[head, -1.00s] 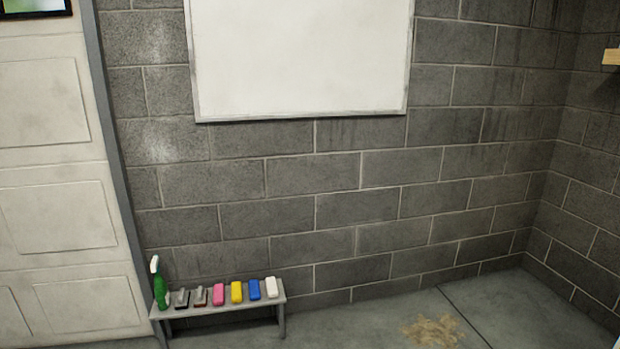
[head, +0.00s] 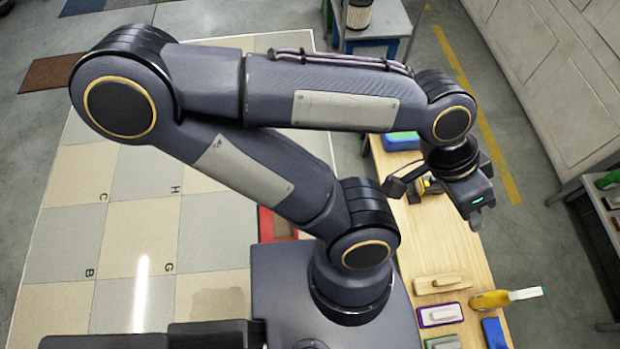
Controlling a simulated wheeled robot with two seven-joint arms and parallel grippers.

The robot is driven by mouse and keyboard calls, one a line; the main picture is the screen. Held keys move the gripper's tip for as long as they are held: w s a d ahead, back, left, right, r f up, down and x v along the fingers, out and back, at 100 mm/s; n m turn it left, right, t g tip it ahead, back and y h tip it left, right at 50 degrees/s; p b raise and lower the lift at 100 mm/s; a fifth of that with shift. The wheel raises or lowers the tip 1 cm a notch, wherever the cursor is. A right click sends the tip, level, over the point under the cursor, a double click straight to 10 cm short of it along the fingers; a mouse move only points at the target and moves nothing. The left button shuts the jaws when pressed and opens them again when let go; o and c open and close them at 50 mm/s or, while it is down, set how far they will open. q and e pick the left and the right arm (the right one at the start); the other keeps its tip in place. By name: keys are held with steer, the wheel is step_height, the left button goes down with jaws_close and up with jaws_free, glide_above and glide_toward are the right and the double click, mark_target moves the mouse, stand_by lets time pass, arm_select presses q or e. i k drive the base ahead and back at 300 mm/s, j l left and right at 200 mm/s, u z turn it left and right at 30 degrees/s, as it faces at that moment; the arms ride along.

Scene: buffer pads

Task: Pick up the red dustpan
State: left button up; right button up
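A red object (head: 266,226) shows low beside the pale tiled area, partly hidden behind my arm; I cannot tell whether it is the red dustpan. No other red dustpan is clear in the head view. My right gripper is not in view.
The bench holds a blue and green block (head: 401,141), a yellow and black item (head: 425,188), a wooden block (head: 443,284), a purple-edged pad (head: 440,315), a yellow bottle (head: 503,298) and a blue block (head: 495,333). A grey table (head: 385,22) stands behind.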

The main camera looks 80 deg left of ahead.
mark_target(273, 227)
steer(key=l+u, duration=0.2)
steer(key=u, duration=2.45)
steer(key=k+j+u, duration=0.2)
steer(key=k, duration=0.2)
steer(key=k+j+u, duration=0.2)
steer(key=k, duration=0.2)
